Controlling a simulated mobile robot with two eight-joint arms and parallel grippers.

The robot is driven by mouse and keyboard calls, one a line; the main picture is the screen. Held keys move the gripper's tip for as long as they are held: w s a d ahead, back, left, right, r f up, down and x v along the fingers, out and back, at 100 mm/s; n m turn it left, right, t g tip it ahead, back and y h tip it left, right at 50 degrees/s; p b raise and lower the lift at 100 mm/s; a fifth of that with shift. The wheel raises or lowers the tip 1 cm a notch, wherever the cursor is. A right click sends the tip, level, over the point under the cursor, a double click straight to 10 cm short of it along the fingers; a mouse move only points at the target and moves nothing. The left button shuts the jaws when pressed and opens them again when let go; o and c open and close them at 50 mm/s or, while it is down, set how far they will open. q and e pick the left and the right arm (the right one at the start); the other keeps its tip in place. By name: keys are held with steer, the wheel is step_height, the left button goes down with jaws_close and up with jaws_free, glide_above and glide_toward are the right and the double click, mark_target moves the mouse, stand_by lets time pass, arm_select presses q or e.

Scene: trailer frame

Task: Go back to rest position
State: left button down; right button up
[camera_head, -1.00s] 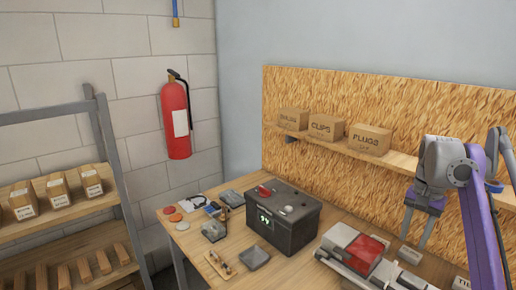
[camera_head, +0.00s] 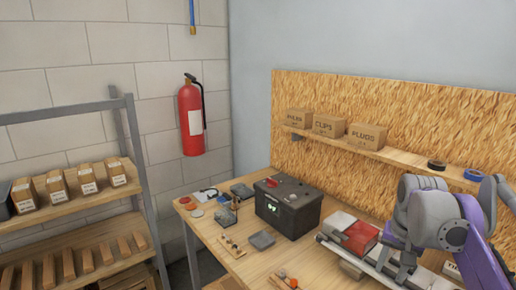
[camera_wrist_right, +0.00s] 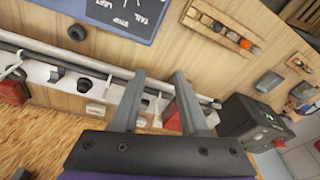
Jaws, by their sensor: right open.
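My right gripper is open and empty, its two grey fingers apart in the right wrist view (camera_wrist_right: 157,78). In the head view, my grey and purple right arm stands at the right side, over the right part of the workbench (camera_head: 222,262); the gripper's fingertips are hard to make out there. The wrist view looks along the fingers toward the light bar (camera_wrist_right: 50,75) and the wooden bench top, with no object between the fingers. My left gripper is not in view.
A black box with a green display (camera_head: 288,208) and a red and white lamp (camera_head: 358,236) stand on the bench. Small parts lie at its left end. Cardboard boxes (camera_head: 330,125) and tape rolls (camera_head: 437,164) sit on the shelf. A rack (camera_head: 75,235) is at left, an extinguisher (camera_head: 190,120) behind.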

steer(key=s+a+f+n+t, duration=0.1)
steer(key=s+a+f+n, duration=0.2)
steer(key=s+a+f, duration=0.3)
steer(key=s+a+f+n+t, duration=0.2)
steer(key=s+a+f, duration=0.5)
steer(key=s+f, duration=0.7)
steer(key=shift+s+a+f+n+y, duration=0.15)
steer(key=shift+s+f+n+y, duration=0.2)
steer(key=shift+f+n, duration=0.35)
steer(key=shift+r, duration=0.1)
